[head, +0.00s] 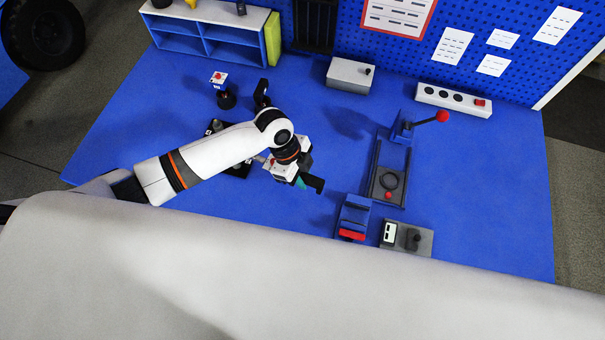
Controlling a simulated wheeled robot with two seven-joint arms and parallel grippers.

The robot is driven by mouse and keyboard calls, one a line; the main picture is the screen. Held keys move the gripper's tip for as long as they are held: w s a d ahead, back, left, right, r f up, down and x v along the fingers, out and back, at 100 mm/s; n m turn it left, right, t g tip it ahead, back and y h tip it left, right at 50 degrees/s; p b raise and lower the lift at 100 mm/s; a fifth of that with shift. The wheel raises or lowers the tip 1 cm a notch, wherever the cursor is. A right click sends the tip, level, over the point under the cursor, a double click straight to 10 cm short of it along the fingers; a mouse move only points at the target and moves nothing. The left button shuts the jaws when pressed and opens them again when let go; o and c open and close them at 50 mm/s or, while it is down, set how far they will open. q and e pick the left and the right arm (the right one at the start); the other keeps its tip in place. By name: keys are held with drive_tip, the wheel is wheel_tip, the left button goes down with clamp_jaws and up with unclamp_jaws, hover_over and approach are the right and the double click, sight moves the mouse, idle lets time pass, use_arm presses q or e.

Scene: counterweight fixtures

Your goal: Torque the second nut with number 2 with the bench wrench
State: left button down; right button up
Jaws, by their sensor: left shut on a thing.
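My left gripper (300,180) hangs over the middle of the blue bench, pointing down and to the right. It is shut on a dark tool with a teal part (314,184), which looks like the bench wrench; its working end is hard to make out. A dark plate (238,170) with small fittings lies just left of the gripper, partly hidden under my left forearm. The nuts and their numbers cannot be made out at this size. My right gripper is not in view.
A slide fixture with a red-knobbed lever (442,117) stands right of the gripper. A blue-and-red block (353,218) and a grey switch box (408,238) sit at the front. A grey box (350,76) and a button panel (453,100) stand at the back. The bench's right side is clear.

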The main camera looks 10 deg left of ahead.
use_arm(q)
drive_tip(key=shift+f+b, duration=0.95)
drive_tip(key=shift+f, duration=0.5)
idle(0.7)
idle(0.4)
drive_tip(key=shift+s+a+m+g+p, duration=0.15)
drive_tip(key=shift+s+a+m+p, duration=0.2)
drive_tip(key=shift+s, duration=0.4)
drive_tip(key=shift+s+a+m+g+p, duration=0.15)
drive_tip(key=shift+s+m, duration=0.3)
drive_tip(key=shift+s, duration=0.25)
drive_tip(key=shift+s+a+m+g+p, duration=0.1)
drive_tip(key=shift+s+a+m+p, duration=0.25)
drive_tip(key=shift+s, duration=0.4)
drive_tip(key=shift+s+a+m+g+y+p, duration=0.15)
drive_tip(key=shift+s+a+m, duration=0.2)
drive_tip(key=shift+s, duration=0.2)
drive_tip(key=shift+s+a+m+g+y+p, duration=0.1)
drive_tip(key=shift+s+a+m, duration=0.25)
drive_tip(key=shift+s, duration=0.25)
drive_tip(key=shift+s+a+m+g+y+p, duration=0.15)
drive_tip(key=shift+s+a+m, duration=0.1)
drive_tip(key=shift+s+m, duration=0.25)
drive_tip(key=shift+s+a+m, duration=1.05)
drive_tip(key=shift+s+a, duration=0.3)
drive_tip(key=shift+s, duration=0.2)
drive_tip(key=shift+g, duration=0.3)
drive_tip(key=shift+s+a+m+y+p, duration=0.4)
drive_tip(key=shift+s+a+m, duration=0.55)
drive_tip(key=shift+a, duration=0.3)
